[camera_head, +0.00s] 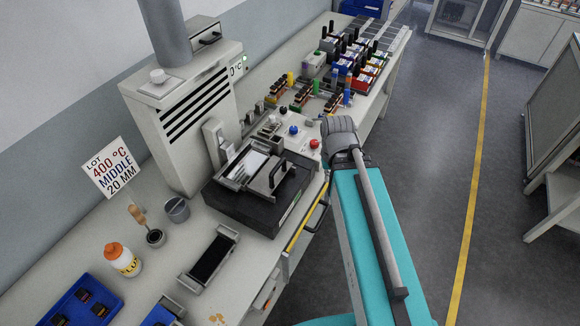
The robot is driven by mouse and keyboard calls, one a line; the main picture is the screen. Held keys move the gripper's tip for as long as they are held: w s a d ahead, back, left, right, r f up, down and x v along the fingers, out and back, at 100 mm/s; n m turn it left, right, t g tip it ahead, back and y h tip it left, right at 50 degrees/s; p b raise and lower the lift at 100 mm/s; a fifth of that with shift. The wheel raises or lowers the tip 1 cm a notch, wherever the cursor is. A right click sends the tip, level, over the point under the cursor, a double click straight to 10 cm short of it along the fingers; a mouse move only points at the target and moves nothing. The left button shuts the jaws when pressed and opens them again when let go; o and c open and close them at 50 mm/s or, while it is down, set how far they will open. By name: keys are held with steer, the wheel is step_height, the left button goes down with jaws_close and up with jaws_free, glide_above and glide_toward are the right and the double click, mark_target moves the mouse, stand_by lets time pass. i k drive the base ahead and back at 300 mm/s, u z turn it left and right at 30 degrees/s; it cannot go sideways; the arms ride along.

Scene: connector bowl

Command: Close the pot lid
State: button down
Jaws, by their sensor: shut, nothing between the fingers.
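The pot (243,209) is a low black box on the bench, in front of a grey slotted fume unit. A shiny silvery surface (247,163) shows on its left part, inside a metal frame. A dark lid (287,184) with an upright handle (277,172) lies on the right part of its top. The lid does not cover the silvery area. My arm reaches up at the right of the pot, with a grey joint at its far end. My gripper is not visible, and no contact with the lid shows.
The fume unit (187,120) stands behind the pot. A sign (112,167), a grey cup (177,209), a flux bottle (122,259), a black tray (211,257) and a blue bin (85,302) are on the left. Coloured buttons (314,144) and connector racks (320,97) lie beyond.

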mark_target(270, 176)
steer(key=k, duration=1.7)
steer(key=u, duration=0.7)
steer(key=i, duration=1)
steer(key=z, duration=0.1)
